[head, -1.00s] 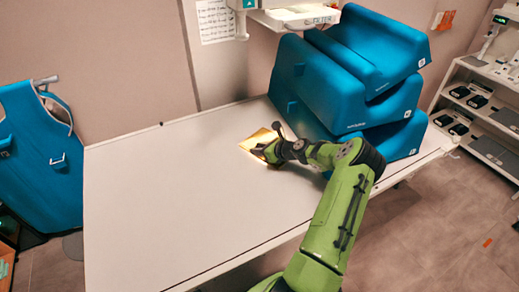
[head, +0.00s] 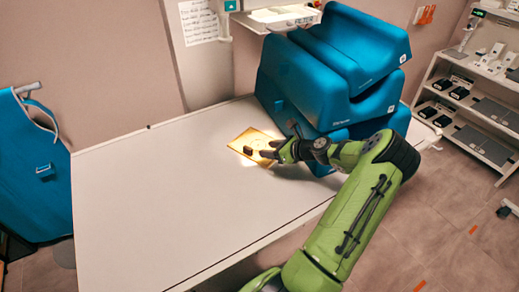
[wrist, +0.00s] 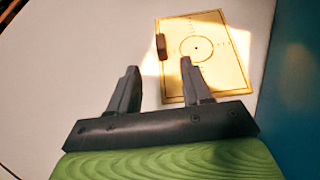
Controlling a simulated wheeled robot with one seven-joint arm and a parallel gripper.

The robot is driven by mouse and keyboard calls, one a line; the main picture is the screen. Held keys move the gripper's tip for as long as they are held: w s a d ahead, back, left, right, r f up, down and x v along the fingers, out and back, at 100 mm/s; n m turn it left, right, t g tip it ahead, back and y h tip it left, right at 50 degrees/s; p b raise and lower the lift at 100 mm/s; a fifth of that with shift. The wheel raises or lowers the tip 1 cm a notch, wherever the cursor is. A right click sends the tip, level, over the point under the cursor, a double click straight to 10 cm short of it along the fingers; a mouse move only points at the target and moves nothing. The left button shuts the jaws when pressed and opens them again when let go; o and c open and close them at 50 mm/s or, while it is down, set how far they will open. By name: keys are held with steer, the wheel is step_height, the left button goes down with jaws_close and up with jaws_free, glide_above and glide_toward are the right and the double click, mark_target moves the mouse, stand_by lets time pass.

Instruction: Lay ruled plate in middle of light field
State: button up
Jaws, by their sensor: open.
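The ruled plate (head: 242,139) is a thin yellow square with a circle and cross scale. It lies flat on the white table near the blue stack, and also shows in the wrist view (wrist: 221,72). A small brown tab (wrist: 162,46) stands at its left edge there. The light field (wrist: 150,68) is a bright patch spilling past the plate's edges; its full outline is partly hidden by the plate and gripper. My gripper (wrist: 160,66) is open and empty, its fingertips at the plate's near edge in the wrist view. In the head view my gripper (head: 262,148) overlaps the plate's right side.
Large blue padded blocks (head: 305,85) are stacked close behind and right of my gripper. The white table (head: 160,200) is clear to the left and front. Shelves (head: 465,110) stand at the right.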

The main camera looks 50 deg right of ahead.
steer(key=w+a+r+n+g+y, duration=0.1)
steer(key=w+a+r+n+g, duration=0.15)
steer(key=a+n, duration=0.35)
steer(key=w+a+r+n+g+y, duration=0.1)
steer(key=w+a+r+n+g, duration=0.2)
steer(key=a, duration=0.4)
steer(key=s+a+r+n+g+h, duration=0.1)
steer(key=s+a+r+n, duration=0.25)
steer(key=a+n, duration=0.35)
steer(key=s+a+r+n+g+h, duration=0.1)
steer(key=s+a+r+n, duration=0.1)
steer(key=a+r+n, duration=0.5)
steer(key=s+a+r+n, duration=0.2)
steer(key=s+a+n, duration=0.3)
steer(key=s, duration=0.3)
steer(key=s+a+r+n+h, duration=0.1)
steer(key=s+a+n, duration=0.5)
steer(key=s, duration=0.3)
steer(key=shift+s+r+n+t, duration=0.3)
steer(key=shift+r+n+t, duration=0.05)
steer(key=shift+n+t, duration=0.15)
